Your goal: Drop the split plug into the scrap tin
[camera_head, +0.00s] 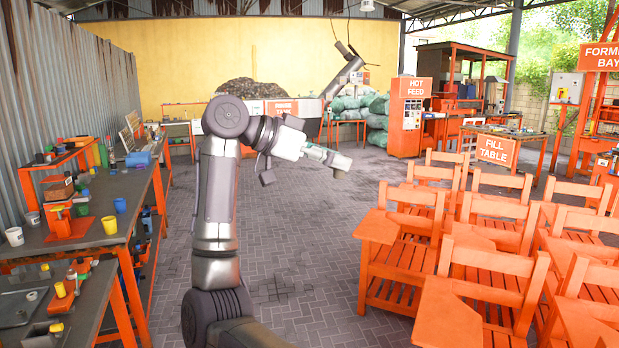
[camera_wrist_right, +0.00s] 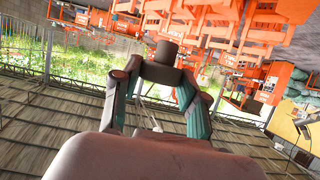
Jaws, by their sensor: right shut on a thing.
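My right gripper (camera_head: 325,157) is held out over the open floor in the head view, pointing right. In the right wrist view its two fingers (camera_wrist_right: 163,72) are shut on a dark grey-brown cylindrical plug (camera_wrist_right: 166,53), gripped at the fingertips. The plug's split cannot be made out. In the head view the plug (camera_head: 341,161) shows as a small grey piece at the fingertips. My left gripper is not in view. I cannot tell which container is the scrap tin; a grey cup (camera_head: 32,218) and a white cup (camera_head: 14,236) stand on the left workbench.
The left workbench (camera_head: 95,195) carries several cups, blocks and tools, including a blue cup (camera_head: 119,205) and a yellow-blue cup (camera_head: 109,225). Several orange chairs (camera_head: 400,255) crowd the right. The paved floor (camera_head: 300,240) between is clear.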

